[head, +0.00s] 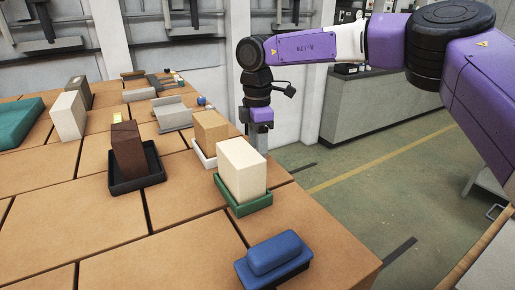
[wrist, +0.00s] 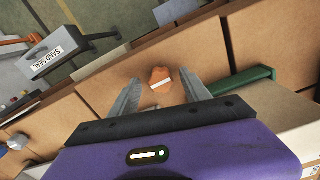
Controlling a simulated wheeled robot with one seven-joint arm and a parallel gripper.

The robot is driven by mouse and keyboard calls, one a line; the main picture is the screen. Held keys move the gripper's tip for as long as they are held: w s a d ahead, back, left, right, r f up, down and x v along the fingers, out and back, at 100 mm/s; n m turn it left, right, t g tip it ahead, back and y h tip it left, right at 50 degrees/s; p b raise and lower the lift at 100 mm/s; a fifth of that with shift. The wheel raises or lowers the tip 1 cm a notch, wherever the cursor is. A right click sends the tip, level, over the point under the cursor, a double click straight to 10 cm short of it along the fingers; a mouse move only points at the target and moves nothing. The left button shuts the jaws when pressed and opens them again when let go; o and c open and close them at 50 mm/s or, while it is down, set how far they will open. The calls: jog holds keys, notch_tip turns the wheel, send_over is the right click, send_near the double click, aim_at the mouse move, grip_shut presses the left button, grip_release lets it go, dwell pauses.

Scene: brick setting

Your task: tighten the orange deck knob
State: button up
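The orange deck knob (wrist: 160,73) shows in the wrist view as a small round orange piece with a white bar across it, on the brown deck (wrist: 205,48). My gripper (wrist: 158,80) is open, with one grey finger on each side of the knob in that view. I see no contact, and I cannot tell how far the fingertips are above the deck. In the head view my gripper (head: 261,140) points down at the deck's far right edge, behind the cream block (head: 242,168). The knob is hidden there.
The cream block stands in a green tray (head: 246,204), near a tan block (head: 211,132) in a white tray. A blue lidded dish (head: 273,258) sits nearer. A box marked "SAND SEAL" (wrist: 46,60) is left in the wrist view. Floor lies beyond the edge.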

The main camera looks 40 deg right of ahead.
notch_tip(320, 180, up, 8)
jog(key=shift+f+b, duration=0.1)
jog(key=shift+b, duration=0.25)
dwell(0.4)
